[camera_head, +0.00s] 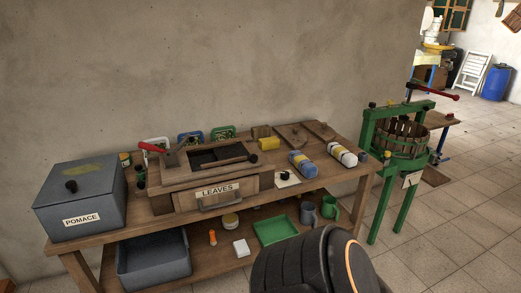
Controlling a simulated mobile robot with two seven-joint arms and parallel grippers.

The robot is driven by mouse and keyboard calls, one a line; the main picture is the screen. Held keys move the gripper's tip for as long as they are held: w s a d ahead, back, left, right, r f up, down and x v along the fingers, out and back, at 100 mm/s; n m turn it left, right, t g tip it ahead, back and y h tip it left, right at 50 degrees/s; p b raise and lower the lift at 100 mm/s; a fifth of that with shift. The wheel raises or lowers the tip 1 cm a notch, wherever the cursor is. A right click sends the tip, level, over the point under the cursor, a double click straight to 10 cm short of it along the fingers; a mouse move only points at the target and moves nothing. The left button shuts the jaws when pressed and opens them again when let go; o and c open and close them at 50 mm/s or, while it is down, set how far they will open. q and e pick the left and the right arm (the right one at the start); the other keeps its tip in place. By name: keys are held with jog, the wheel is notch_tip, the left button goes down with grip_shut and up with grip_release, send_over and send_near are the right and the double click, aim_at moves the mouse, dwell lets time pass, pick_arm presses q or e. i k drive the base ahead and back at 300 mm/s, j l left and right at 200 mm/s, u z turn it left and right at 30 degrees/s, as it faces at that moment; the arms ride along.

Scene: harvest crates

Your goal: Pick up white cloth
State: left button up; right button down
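A white rolled bundle with a yellowish band (342,154), which looks like a rolled cloth, lies on the right part of the wooden table top. A similar blue roll with pale bands (302,163) lies just to its left. A small white block-like item (242,248) sits on the lower shelf; I cannot tell whether it is cloth. Neither of my grippers shows. Only a dark part of my own arm with an orange ring enters at the bottom centre.
The table (330,182) also bears a grey POMACE bin (82,220), a wooden LEAVES drawer box (217,195) and jars. A green tray (275,230) and grey tub (153,260) are on the lower shelf. A green press (385,190) stands right; tiled floor is open in front.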

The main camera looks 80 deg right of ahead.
aim_at(242, 249)
jog(key=z, duration=2.25)
